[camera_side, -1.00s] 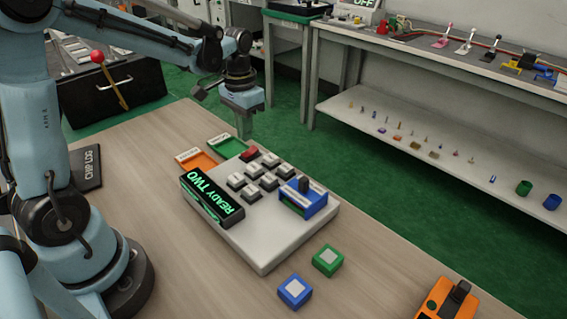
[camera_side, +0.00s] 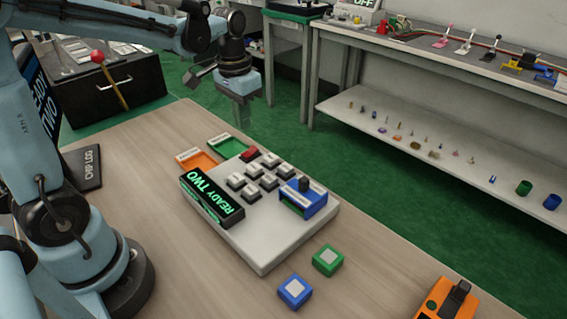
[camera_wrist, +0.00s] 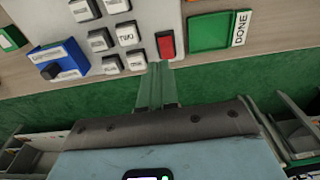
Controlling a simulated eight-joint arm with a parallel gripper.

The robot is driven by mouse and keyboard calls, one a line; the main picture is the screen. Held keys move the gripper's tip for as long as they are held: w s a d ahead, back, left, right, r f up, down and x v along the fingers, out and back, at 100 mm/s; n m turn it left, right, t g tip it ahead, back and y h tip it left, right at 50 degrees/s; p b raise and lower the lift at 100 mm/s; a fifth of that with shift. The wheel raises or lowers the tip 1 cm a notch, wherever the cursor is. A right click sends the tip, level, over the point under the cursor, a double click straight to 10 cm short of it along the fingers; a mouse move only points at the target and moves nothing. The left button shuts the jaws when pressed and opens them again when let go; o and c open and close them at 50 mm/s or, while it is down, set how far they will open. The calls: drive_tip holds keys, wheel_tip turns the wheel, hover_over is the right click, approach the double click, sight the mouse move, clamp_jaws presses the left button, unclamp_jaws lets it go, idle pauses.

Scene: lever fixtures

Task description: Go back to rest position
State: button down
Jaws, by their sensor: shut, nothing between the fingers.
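My gripper (camera_side: 243,112) is shut and empty. In the side view it hangs above and behind the far edge of the keypad console, clear of it. In the wrist view my gripper (camera_wrist: 156,68) points toward the red key (camera_wrist: 165,44) and grey keys of the console (camera_wrist: 195,8). The white console (camera_side: 262,250) stands on the wooden table.
A green tray (camera_side: 228,146) and an orange tray (camera_side: 197,160) lie behind the console. A green block (camera_side: 328,260) and a blue block (camera_side: 294,291) sit in front. An orange device (camera_side: 446,300) stands at front right. Shelves (camera_side: 440,120) line the right side.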

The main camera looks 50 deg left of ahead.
drive_tip(key=s+d+t, duration=0.6)
drive_tip(key=s, duration=0.2)
drive_tip(key=shift+d+r, duration=0.35)
drive_tip(key=shift+r, duration=0.05)
